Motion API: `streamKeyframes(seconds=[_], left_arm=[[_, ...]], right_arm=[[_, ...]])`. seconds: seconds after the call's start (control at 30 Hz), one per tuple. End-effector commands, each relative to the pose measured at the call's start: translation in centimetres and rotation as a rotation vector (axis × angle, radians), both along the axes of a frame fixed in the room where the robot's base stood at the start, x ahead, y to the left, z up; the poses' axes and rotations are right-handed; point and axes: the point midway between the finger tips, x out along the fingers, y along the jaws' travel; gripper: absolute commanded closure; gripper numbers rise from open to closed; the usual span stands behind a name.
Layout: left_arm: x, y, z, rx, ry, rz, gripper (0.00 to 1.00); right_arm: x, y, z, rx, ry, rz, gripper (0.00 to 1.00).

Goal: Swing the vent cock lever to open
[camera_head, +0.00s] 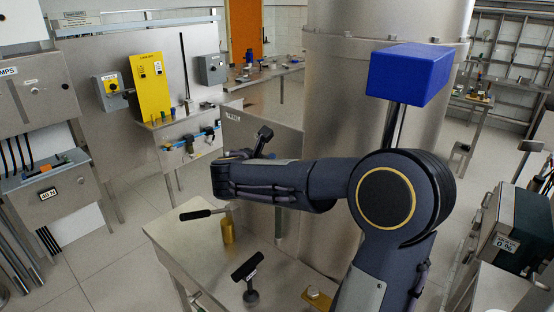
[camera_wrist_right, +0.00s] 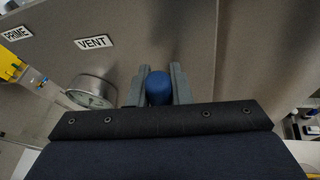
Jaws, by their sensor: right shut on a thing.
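In the right wrist view, a blue rounded grip (camera_wrist_right: 159,88) sits between the two grey fingers of my right gripper (camera_wrist_right: 157,84). The fingers are shut on it from both sides. A VENT label (camera_wrist_right: 93,42) is on the grey panel, up and left of the grip, so it looks like the vent cock lever. The lever's shaft and pivot are hidden, so its angle cannot be told. In the head view my right forearm reaches left in front of the panel (camera_head: 262,131), and the fingers cannot be made out. My left gripper is not in view.
A round gauge (camera_wrist_right: 90,92) is close left of the gripper. A PRIME label (camera_wrist_right: 15,33) is farther left. Below my arm, a steel table (camera_head: 190,240) carries a brass cock with a black lever (camera_head: 196,214) and a black T-handle (camera_head: 247,267). A large steel vessel (camera_head: 335,105) stands behind.

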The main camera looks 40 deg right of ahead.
Motion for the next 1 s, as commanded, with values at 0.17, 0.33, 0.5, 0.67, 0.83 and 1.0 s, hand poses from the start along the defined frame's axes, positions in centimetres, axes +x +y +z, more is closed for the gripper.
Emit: streamKeyframes(seconds=[0.17,0.33,0.5,0.67,0.83,1.0], left_arm=[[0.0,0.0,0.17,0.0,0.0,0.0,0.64],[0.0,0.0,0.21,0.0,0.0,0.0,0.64],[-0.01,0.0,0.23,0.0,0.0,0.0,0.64],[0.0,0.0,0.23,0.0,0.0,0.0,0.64],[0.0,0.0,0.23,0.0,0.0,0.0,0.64],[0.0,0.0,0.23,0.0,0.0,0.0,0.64]], right_arm=[[0.65,0.13,0.02,-0.009,0.1,0.002,1.0],[0.92,0.12,-0.01,-0.015,0.162,0.002,1.0],[1.05,0.11,-0.02,-0.017,0.191,0.001,1.0],[1.08,0.11,-0.05,-0.018,0.199,0.001,1.0],[1.07,0.11,-0.03,-0.018,0.199,0.001,1.0],[1.07,0.11,-0.03,-0.018,0.199,0.001,0.74]])
